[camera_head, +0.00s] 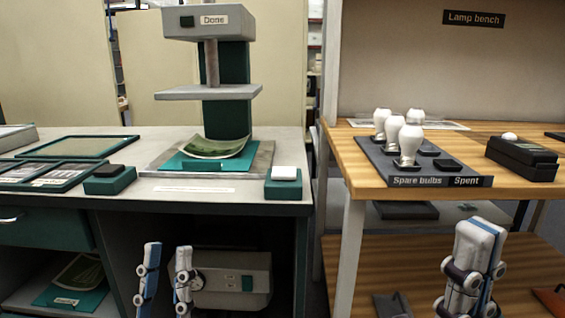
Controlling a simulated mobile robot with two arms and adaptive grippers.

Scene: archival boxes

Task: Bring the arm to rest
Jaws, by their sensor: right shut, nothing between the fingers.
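My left gripper (167,250) is at the lower left, in front of the pale desk and below its top. Its two fingers point up and stand apart, with nothing seen between them. My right gripper (480,232) is at the lower right, in front of the wooden lamp bench. Its fingers are together and empty. Neither gripper appears to touch anything. The arms behind the grippers are cut off by the bottom edge of the view.
The desk (240,207) holds a press marked "Done" (210,22) over a green curved sheet (215,148) on a teal tray. The lamp bench (365,190) holds a bulb tray (370,155) with several white bulbs and a dark box (522,157). A gap separates desk and bench.

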